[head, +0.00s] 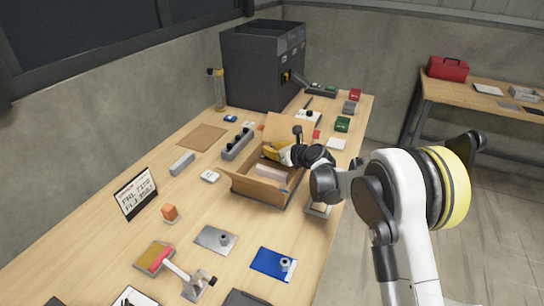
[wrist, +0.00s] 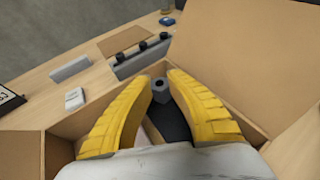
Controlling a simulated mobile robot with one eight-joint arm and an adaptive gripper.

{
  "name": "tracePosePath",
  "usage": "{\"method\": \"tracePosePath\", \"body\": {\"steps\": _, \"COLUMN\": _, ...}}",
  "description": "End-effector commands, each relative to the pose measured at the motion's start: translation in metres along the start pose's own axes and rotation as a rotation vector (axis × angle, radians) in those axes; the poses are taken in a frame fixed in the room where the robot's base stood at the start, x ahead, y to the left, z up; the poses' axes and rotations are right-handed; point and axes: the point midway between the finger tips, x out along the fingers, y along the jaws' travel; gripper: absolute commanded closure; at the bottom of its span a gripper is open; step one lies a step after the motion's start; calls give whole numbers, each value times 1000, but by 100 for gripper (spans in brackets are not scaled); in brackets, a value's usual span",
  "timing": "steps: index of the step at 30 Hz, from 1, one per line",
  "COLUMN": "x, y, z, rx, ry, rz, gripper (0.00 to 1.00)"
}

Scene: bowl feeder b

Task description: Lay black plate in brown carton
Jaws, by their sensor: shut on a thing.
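The brown carton (head: 258,190) stands open on the workbench with its flap raised at the back; its wall also shows in the wrist view (wrist: 225,100). My gripper (head: 272,153) reaches into the carton's opening from the right. In the wrist view its yellow fingers (wrist: 160,82) are closed around the grey knob of the black plate (wrist: 174,122). The dark plate lies below and between the fingers, within the carton walls. Whether it touches the carton floor I cannot tell. In the head view the plate is hidden by the carton and gripper.
A pale pinkish block (head: 271,174) is inside the carton. A grey rail with black knobs (head: 238,144) stands left behind the carton. A dark machine (head: 262,65) stands at the back.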

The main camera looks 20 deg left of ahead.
Motion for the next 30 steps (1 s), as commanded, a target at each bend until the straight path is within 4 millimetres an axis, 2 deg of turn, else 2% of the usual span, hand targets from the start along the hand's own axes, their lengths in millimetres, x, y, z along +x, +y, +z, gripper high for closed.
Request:
{"method": "tracePosePath", "body": {"steps": 1, "x": 4, "y": 0, "z": -11, "rx": 0, "ry": 0, "rz": 0, "gripper": 100}}
{"method": "tracePosePath", "body": {"steps": 3, "x": 6, "y": 0, "z": -15, "rx": 0, "ry": 0, "rz": 0, "gripper": 100}}
{"method": "tracePosePath", "body": {"steps": 10, "x": 6, "y": 0, "z": -14, "rx": 0, "ry": 0, "rz": 0, "gripper": 100}}
{"method": "tracePosePath", "body": {"steps": 25, "x": 10, "y": 1, "z": -28, "rx": 1, "ry": 3, "rz": 3, "gripper": 100}}
{"method": "tracePosePath", "body": {"steps": 26, "x": 10, "y": 1, "z": -28, "rx": 1, "ry": 3, "rz": 3, "gripper": 75}}
{"method": "tracePosePath", "body": {"steps": 27, "x": 10, "y": 1, "z": -29, "rx": 1, "ry": 4, "rz": 4, "gripper": 63}}
{"method": "tracePosePath", "body": {"steps": 30, "x": 11, "y": 1, "z": -29, "rx": 1, "ry": 5, "rz": 4, "gripper": 63}}
